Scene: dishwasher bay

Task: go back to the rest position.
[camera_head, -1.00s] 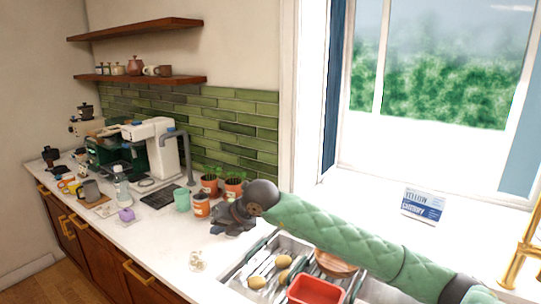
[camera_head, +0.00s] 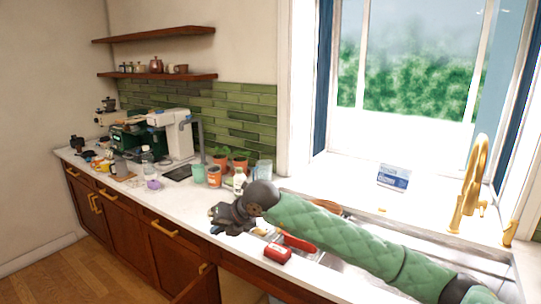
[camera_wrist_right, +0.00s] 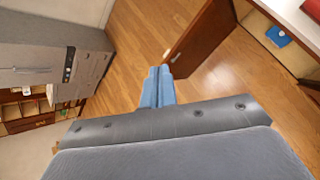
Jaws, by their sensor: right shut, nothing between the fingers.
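My right gripper (camera_head: 222,222) hangs over the counter's front edge, left of the sink, at the end of my green padded arm. In the right wrist view its blue fingers (camera_wrist_right: 157,86) are together with nothing between them, and wooden floor lies beyond them. My left gripper is in neither view.
A red item (camera_head: 277,253) lies near the counter's front edge; a red tray (camera_head: 300,243) is partly behind my arm. A cabinet door (camera_wrist_right: 203,38) stands open below. Potted plants (camera_head: 220,160) and a coffee machine (camera_head: 170,135) stand left. A gold faucet (camera_head: 470,190) rises right.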

